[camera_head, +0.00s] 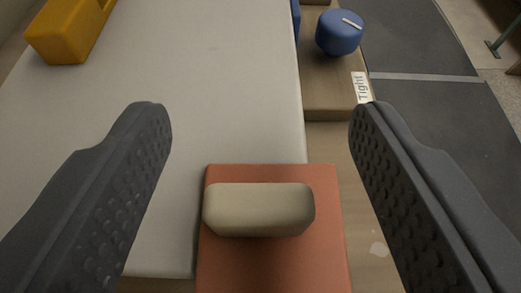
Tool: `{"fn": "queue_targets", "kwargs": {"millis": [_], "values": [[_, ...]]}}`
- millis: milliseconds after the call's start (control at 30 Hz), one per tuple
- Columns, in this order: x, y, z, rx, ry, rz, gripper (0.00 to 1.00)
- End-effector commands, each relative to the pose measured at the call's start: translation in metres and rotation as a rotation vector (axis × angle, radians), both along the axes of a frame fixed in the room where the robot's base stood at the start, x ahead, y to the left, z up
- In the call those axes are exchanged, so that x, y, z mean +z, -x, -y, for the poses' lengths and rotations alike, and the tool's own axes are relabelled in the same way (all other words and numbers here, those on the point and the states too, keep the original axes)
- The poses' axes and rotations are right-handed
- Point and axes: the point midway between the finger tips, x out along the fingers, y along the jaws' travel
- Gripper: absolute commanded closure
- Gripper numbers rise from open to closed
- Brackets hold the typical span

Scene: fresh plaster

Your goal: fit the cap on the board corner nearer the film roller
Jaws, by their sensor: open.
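My gripper (258,112) is open, its two dark studded fingers wide apart at the left and right. Between and beyond them a beige block with rounded edges (258,210) lies on a flat terracotta-coloured piece (272,268). Neither finger visibly touches the block. The terracotta piece covers the near right corner of a large pale grey board (220,90). I cannot tell for sure which thing is the cap, and I cannot make out a film roller.
A yellow-orange block (68,32) rests on the board at the far left. Right of the board, a blue rounded object (339,34) sits on a brown box (330,85) with a label reading "Tight" (361,88). Dark floor panels (440,125) lie further right. The board's middle is clear.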

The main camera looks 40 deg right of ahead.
Motion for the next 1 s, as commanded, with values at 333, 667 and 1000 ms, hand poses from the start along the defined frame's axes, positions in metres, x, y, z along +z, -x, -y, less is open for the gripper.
{"fn": "queue_targets", "kwargs": {"millis": [333,667,1000], "values": [[0.026,0.047,-0.042,0.004,-0.003,0.002,0.42],[0.036,0.067,-0.058,0.003,-0.002,0.000,0.42],[0.041,0.064,-0.055,0.000,-0.003,-0.008,0.42]]}}
